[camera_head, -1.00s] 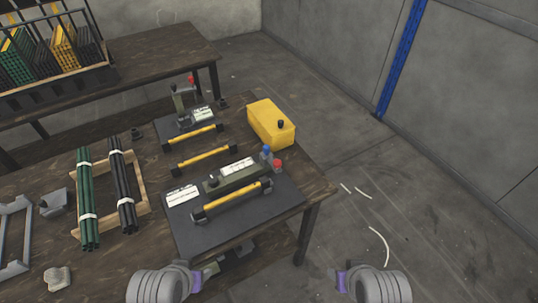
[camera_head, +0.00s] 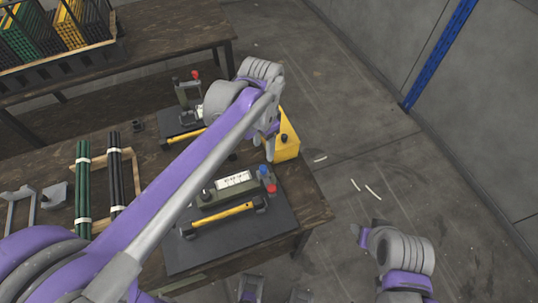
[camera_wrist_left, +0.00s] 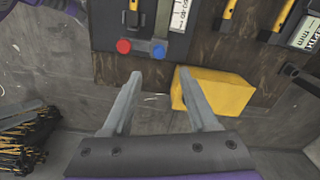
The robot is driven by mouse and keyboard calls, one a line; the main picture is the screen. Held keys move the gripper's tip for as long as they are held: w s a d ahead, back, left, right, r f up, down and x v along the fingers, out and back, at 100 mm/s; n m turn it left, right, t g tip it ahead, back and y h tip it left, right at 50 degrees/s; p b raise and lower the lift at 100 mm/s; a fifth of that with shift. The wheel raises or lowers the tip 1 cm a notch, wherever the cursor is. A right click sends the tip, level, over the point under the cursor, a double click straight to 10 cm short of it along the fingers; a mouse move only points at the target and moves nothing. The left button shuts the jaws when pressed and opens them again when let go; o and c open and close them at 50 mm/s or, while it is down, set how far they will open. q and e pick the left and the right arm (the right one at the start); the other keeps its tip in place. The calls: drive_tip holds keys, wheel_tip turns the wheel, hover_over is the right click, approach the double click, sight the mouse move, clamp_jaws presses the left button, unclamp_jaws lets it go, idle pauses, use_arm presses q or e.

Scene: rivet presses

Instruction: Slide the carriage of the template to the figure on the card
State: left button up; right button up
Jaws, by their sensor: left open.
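The near template is a green-grey bar (camera_head: 228,190) on a dark plate (camera_head: 230,245), with a white scale label, a black knob and blue and red buttons at its right end. In the left wrist view its red button (camera_wrist_left: 124,46) and blue button (camera_wrist_left: 159,48) lie beyond my fingers. I cannot tell for certain which part is the carriage. The card on the plate's left is hidden behind my left arm. My left gripper (camera_head: 271,148) is open and empty, above the table beside the yellow box. My right gripper (camera_head: 361,238) is over the floor, right of the table; its jaws are unclear.
A yellow box (camera_head: 287,142) stands close to my left gripper, at the table's right edge. A yellow-handled bar (camera_head: 222,220) lies in front of the template. A second device with a red knob (camera_head: 195,74) stands behind. Bundled rods (camera_head: 83,180) are at left.

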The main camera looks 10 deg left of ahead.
sight(263, 167)
use_arm(q)
drive_tip(key=f, duration=0.9)
drive_tip(key=shift+s+a+f+b, duration=0.1)
drive_tip(key=shift+s+f+b, duration=0.1)
drive_tip(key=shift+f+b, duration=0.15)
clamp_jaws()
idle(0.9)
